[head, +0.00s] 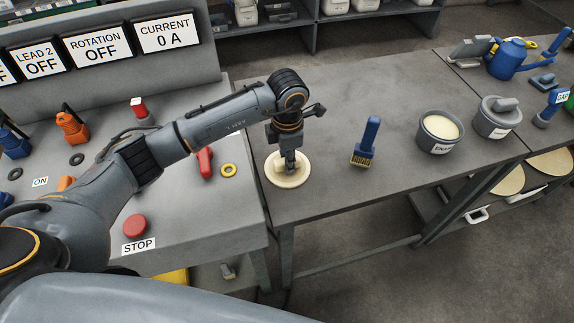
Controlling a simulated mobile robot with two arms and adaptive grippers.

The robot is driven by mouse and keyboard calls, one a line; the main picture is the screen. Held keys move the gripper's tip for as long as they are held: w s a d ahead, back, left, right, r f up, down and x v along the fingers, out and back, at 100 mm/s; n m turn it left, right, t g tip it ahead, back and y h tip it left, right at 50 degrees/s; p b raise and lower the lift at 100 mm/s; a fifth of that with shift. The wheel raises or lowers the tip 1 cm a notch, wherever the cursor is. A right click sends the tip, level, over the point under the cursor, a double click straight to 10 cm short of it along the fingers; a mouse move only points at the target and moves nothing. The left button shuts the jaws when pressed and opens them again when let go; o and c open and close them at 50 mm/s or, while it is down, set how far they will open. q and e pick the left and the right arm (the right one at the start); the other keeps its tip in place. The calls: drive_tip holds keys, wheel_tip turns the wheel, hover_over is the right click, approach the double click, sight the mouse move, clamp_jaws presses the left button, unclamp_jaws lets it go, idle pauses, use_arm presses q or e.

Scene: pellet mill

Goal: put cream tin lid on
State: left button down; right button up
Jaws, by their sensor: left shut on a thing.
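The cream lid (274,179) is a round pale disc with a raised handle, near the left end of the grey table. My left gripper (289,166) points down over it and is shut on its handle. I cannot tell whether the lid touches the table or is just above it. A grey tin (438,146) with a white label stands upright and uncovered to the right, with cream-coloured contents showing. My right gripper is not in view.
A blue-handled brush (367,145) stands on the table (330,205) between the lid and the open tin. A grey lidded tin (492,117) stands just right of the open one. A blue can (507,58) stands at the back right. A control desk (190,225) with a red stop button (134,225) is at left.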

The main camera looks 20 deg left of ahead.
use_arm(q)
drive_tip(key=shift+r, duration=0.1)
idle(0.3)
drive_tip(key=shift+r+p, duration=1.1)
drive_tip(key=shift+r, duration=0.8)
